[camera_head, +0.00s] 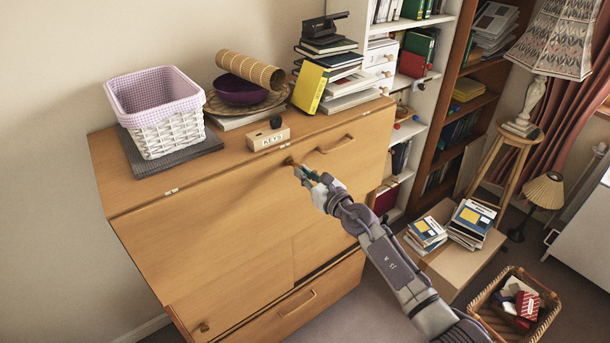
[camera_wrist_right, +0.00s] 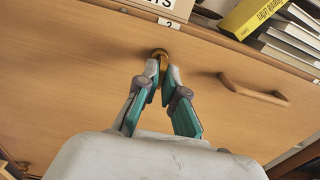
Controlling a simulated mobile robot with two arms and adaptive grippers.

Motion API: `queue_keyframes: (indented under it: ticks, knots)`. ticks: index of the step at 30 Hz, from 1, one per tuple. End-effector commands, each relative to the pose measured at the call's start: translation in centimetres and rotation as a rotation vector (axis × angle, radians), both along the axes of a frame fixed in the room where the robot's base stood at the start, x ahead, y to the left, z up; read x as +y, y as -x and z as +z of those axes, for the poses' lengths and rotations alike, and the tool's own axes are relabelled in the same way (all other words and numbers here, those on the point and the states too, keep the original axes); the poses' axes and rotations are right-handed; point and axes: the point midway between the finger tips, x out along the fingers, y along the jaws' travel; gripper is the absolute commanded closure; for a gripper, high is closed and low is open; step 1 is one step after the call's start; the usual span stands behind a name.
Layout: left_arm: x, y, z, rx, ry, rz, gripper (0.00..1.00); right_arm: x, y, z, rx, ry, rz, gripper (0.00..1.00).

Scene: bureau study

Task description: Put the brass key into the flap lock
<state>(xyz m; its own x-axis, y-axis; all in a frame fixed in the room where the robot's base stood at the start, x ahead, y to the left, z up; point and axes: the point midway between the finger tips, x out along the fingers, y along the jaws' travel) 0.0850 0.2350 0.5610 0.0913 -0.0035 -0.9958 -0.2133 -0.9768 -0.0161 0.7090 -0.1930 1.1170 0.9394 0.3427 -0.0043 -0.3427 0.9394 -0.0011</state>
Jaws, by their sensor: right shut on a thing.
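My right gripper (camera_head: 301,172) reaches up to the upper part of the bureau's closed wooden flap (camera_head: 215,220). In the right wrist view its teal-sided fingers (camera_wrist_right: 165,78) are shut on the brass key (camera_wrist_right: 164,86), a narrow golden piece mostly hidden between them. Just beyond the fingertips is a round brass part at the flap lock (camera_wrist_right: 160,53). The key is in line with it and seems to meet it; I cannot tell how deep the key sits. In the head view the lock spot (camera_head: 289,161) is small and dark. My left gripper is not in view.
A flap handle (camera_head: 335,145) is right of the lock. On top stand a wooden block labelled KEYS (camera_head: 268,137), a white basket (camera_head: 160,120), a purple bowl (camera_head: 240,90) and stacked books (camera_head: 330,70). A cardboard box (camera_head: 455,265) is at the right.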

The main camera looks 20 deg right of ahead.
Motion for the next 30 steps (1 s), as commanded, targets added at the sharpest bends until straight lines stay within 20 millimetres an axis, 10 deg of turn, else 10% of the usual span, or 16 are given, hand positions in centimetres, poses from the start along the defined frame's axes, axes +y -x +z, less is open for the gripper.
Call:
queue_keyframes:
  ticks: [30]
  knots:
    - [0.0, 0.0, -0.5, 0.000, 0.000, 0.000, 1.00, 0.6, -1.4, 0.0, -0.001, 0.000, 0.000, 1.00]
